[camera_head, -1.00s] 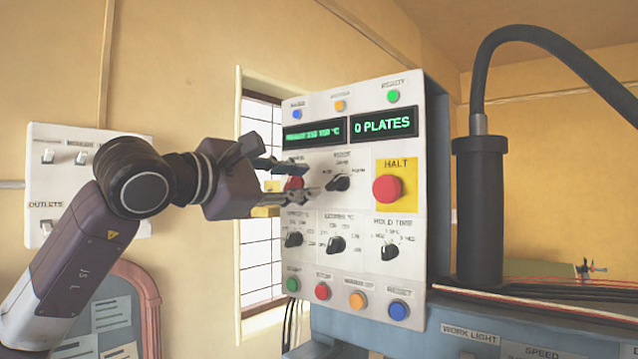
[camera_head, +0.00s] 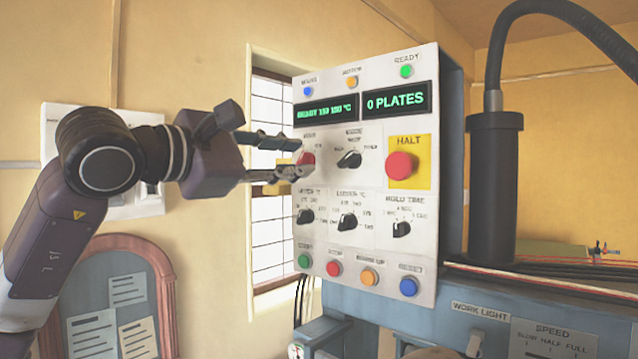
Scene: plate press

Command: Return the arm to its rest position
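My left arm comes in from the left. Its gripper (camera_head: 292,158) is in front of the left edge of the white control panel (camera_head: 322,245). The panel's displays read READY with temperatures (camera_head: 326,112) and 0 PLATES (camera_head: 396,100). My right gripper is not in view.
The panel carries a large red HALT button (camera_head: 401,166), several black knobs and a row of coloured buttons. A black column with a hose (camera_head: 491,190) stands at the right. A wall switch box (camera_head: 66,112) is partly behind my arm. A notice board (camera_head: 110,262) hangs lower left.

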